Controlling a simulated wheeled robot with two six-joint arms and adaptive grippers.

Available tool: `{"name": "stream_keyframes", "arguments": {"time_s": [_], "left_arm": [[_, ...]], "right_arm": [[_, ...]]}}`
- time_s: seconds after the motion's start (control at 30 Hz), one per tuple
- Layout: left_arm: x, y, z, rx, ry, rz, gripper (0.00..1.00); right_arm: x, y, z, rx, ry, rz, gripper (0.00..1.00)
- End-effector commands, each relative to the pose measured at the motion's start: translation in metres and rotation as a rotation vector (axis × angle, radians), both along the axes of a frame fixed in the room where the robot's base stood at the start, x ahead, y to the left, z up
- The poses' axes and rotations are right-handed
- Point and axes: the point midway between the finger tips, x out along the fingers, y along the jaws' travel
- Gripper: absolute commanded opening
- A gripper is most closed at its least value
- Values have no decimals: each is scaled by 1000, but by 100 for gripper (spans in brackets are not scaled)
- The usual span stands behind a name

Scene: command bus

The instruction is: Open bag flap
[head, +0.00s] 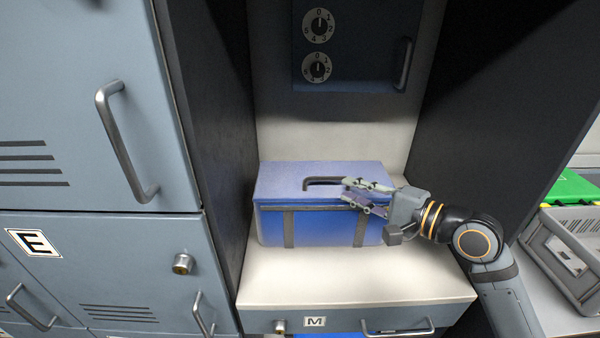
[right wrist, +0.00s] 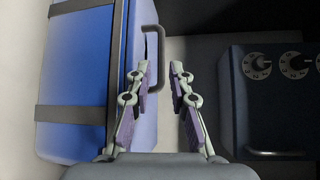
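The blue bag (head: 322,228) stands on a white shelf in the head view, with two dark straps on its front. Its lighter top flap (head: 285,177) lies closed and carries a dark handle (head: 318,182). My right gripper (head: 344,190) is over the right part of the bag, close to the handle's right end. In the right wrist view the bag (right wrist: 75,75) is on the left and the handle (right wrist: 158,45) shows beyond the fingertips. My left gripper is not in view.
The white shelf (head: 300,280) has free room in front of the bag. A dark cabinet with dials (head: 350,45) is above. Grey lockers (head: 90,130) stand at left. A grey crate (head: 570,250) is at right. Dark walls flank the niche.

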Motion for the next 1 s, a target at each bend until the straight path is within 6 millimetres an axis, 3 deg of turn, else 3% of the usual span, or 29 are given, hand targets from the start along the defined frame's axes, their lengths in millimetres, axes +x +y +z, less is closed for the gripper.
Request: {"name": "stream_keyframes", "arguments": {"time_s": [0.23,0.73,1.0], "left_arm": [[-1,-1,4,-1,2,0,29],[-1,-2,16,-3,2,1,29],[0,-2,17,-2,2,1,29]], "right_arm": [[11,9,0,7,-3,-3,20],[64,65,-12,2,1,0,20],[73,74,-16,-4,1,0,20]]}}
